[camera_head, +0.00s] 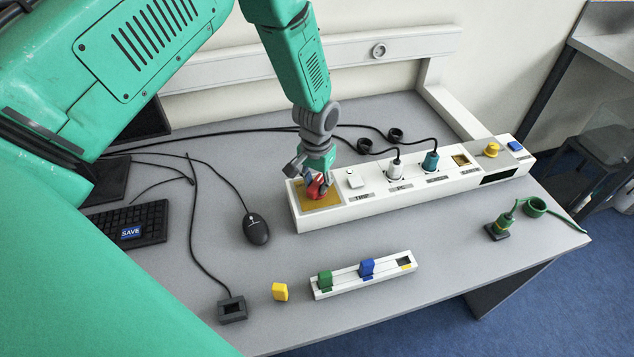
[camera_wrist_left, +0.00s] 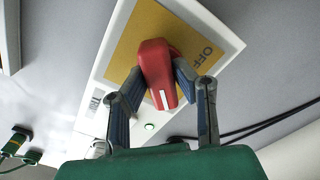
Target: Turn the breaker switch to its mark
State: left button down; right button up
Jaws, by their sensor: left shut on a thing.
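The red breaker switch (camera_head: 317,187) sits on a yellow plate (camera_head: 310,204) at the left end of the long white panel (camera_head: 362,209). In the wrist view the red switch (camera_wrist_left: 158,72) has a white line near its tip, and the yellow plate (camera_wrist_left: 130,50) bears the letters "OFF" at its right. My left gripper (camera_head: 318,182) comes down from above onto the switch. In the wrist view its two fingers (camera_wrist_left: 160,92) are shut on the switch's sides. The switch's mark is not clear to me. My right gripper is not in view.
The panel also holds a white plug (camera_head: 396,170), a teal plug (camera_head: 430,161) and a yellow knob (camera_head: 491,149). A mouse (camera_head: 256,229), keyboard (camera_head: 135,225) and cables lie left. A smaller white strip (camera_head: 345,284) with green and blue blocks stands in front, beside a yellow block (camera_head: 280,292).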

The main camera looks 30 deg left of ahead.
aim_at(317, 181)
pick_arm(q)
jog(key=shift+w+r, duration=0.2)
jog(key=shift+w, duration=0.2)
jog(key=c, duration=1.3)
grip_release()
jog(key=shift+f, duration=0.2)
notch_tip(317, 181, up, 12)
jog(key=shift+f, duration=0.1)
jog(key=shift+s+a+f, duration=0.1)
